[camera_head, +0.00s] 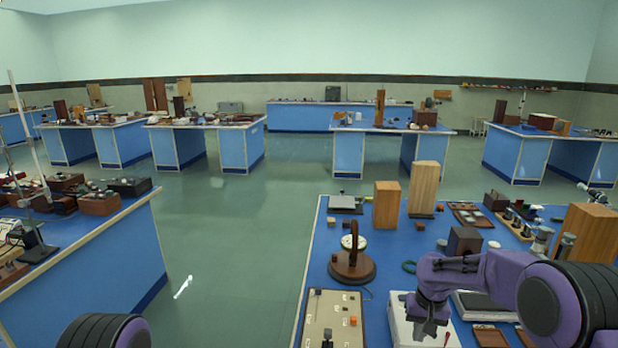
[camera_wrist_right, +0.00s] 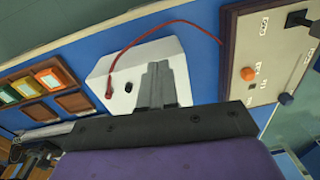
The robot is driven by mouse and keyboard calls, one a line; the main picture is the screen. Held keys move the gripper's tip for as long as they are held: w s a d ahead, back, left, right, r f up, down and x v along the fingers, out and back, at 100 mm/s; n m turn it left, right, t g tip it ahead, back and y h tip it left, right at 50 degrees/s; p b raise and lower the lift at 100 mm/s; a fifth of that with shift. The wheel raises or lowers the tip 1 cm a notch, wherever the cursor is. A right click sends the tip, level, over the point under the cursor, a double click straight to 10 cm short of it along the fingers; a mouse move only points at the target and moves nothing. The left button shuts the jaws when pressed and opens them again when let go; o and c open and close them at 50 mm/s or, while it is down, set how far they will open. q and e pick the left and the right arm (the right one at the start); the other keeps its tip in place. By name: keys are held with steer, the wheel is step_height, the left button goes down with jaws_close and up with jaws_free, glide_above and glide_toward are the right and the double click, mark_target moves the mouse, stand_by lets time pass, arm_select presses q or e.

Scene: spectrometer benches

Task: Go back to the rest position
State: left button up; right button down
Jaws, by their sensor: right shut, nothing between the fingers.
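My right gripper (camera_head: 428,328) is purple and grey and reaches in from the right over the blue bench top. It points down above a white box (camera_head: 400,322) and is shut and empty. In the right wrist view its closed grey fingers (camera_wrist_right: 157,72) stand in front of the same white box (camera_wrist_right: 122,75), hiding part of it. I cannot tell whether the fingertips touch the box. My left gripper is out of view; only a dark rounded part of my left arm shows at the bottom left.
A beige control panel (camera_head: 333,322) lies left of the white box. A wooden stand with a round base (camera_head: 352,266) and tall wooden blocks (camera_head: 423,188) rise behind. A red wire (camera_wrist_right: 150,38) runs by the box. An open floor aisle (camera_head: 235,240) separates the benches.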

steer(key=s+a+f+m+t, duration=0.1)
steer(key=s+a+f+m, duration=0.1)
steer(key=s+f, duration=1.6)
steer(key=s+d+m+t+h, duration=0.2)
steer(key=s+d+h, duration=0.15)
steer(key=s, duration=1.75)
step_height(320, 180, down, 9)
steer(key=s+d+b, duration=0.1)
steer(key=b, duration=0.8)
steer(key=shift+s, duration=0.1)
